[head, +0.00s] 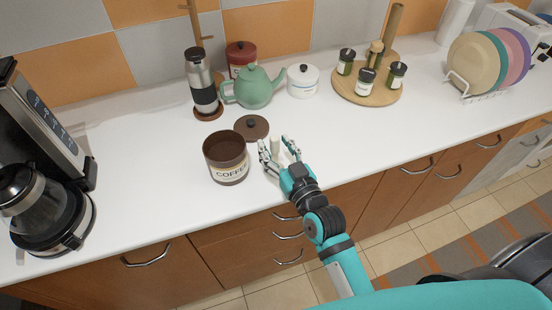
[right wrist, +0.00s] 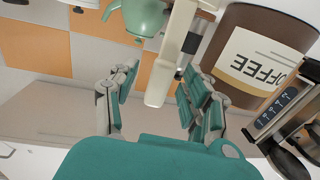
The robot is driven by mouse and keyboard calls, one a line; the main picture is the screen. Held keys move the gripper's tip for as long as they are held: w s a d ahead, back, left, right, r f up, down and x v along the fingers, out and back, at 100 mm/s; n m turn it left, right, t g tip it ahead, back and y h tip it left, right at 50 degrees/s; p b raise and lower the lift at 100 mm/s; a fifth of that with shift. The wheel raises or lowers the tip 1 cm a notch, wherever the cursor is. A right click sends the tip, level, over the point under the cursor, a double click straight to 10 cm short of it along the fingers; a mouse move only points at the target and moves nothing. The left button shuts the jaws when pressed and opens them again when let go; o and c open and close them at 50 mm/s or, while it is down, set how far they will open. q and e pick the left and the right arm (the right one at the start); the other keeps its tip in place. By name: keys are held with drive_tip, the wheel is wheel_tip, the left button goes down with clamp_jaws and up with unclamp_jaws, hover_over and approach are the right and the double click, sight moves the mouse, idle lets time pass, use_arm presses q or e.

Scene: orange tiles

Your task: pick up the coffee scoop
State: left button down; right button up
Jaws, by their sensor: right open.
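The coffee scoop shows as a pale cream handle (head: 275,145) standing up from the counter beside the coffee canister; its bowl is hidden. In the right wrist view the handle (right wrist: 170,60) reaches down between my fingers. My right gripper (head: 277,153) is open, with its fingers on either side of the handle. In the right wrist view a gap shows between each finger of the gripper (right wrist: 158,88) and the handle. My left gripper is not in view.
The open brown coffee canister (head: 228,172) stands just left of my right gripper, with its lid (head: 251,127) behind. A green teapot (head: 254,88), a white sugar pot (head: 303,82) and a steel flask (head: 200,78) stand farther back. A coffee machine (head: 42,135) is at left. The right counter front is clear.

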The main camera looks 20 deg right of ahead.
sight(276, 140)
clamp_jaws()
idle(0.3)
drive_tip(key=shift+r, duration=0.15)
drive_tip(key=shift+r+p, duration=0.5)
drive_tip(key=shift+p, duration=0.15)
wheel_tip(276, 140, up, 3)
drive_tip(key=p, duration=0.3)
drive_tip(key=shift+f, duration=0.15)
drive_tip(key=s+a+r+p, duration=0.1)
drive_tip(key=s+a+p, duration=0.4)
drive_tip(key=s, duration=0.9)
drive_tip(key=shift+a, duration=1.35)
